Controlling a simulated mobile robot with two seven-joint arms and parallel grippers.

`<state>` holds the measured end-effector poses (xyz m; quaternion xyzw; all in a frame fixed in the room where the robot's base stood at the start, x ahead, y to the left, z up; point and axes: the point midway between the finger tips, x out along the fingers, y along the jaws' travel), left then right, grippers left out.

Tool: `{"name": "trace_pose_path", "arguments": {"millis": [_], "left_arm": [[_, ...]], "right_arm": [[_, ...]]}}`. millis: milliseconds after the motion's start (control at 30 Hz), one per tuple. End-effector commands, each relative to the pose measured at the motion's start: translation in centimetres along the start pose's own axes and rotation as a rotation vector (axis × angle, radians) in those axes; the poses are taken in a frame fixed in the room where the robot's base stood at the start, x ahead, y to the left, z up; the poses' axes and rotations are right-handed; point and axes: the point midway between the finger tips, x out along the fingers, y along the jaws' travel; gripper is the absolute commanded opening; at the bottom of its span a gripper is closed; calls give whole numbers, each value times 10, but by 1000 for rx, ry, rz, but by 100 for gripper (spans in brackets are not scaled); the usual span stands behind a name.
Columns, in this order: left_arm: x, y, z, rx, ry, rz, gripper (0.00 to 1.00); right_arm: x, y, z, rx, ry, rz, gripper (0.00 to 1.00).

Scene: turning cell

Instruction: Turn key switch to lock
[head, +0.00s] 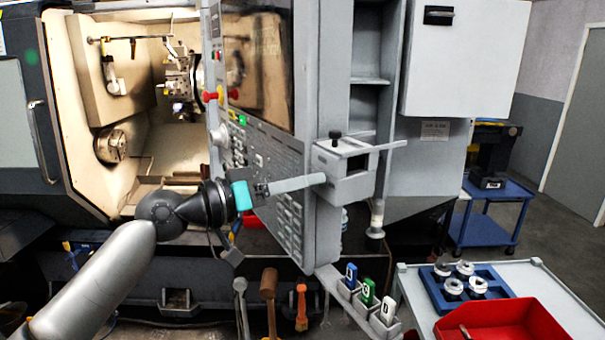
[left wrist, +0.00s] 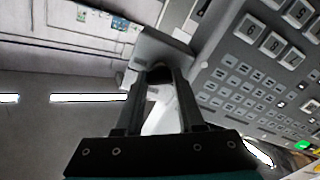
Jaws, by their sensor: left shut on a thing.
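The grey control panel (head: 270,165) of the lathe stands in the middle of the head view, with rows of buttons. My left gripper (head: 264,188) is at the panel's face, its dark fingers pointing right. In the left wrist view, the fingers (left wrist: 162,80) are shut on a small dark piece, which looks like the key switch (left wrist: 160,72). The fingers and the small picture hide most of it, and its turned position cannot be read. A light grey bar (head: 300,183) runs from near the fingertips to a grey box (head: 343,165). My right gripper is not in view.
The lathe's chuck (head: 110,146) shows in the open bay at left. Hanging tools, including a wooden mallet (head: 269,288), are below the panel. A cart (head: 560,290) with a blue tray (head: 437,296) and a red bin (head: 515,335) stands at lower right.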

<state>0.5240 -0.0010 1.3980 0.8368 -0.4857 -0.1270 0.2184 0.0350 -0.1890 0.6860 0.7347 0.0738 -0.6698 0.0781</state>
Motion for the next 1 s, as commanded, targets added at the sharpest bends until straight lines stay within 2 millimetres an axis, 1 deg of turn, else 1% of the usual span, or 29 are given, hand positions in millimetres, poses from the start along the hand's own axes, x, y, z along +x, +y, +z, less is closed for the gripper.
{"name": "trace_pose_path", "arguments": {"millis": [33, 700, 1000], "left_arm": [[0, 1, -2, -49, 1, 0, 0], [0, 0, -2, -684, 1, -1, 0], [0, -1, -1, -912, 1, 0, 0]], "right_arm": [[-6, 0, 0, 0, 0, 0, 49], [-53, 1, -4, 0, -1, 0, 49], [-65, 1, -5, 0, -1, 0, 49]]}}
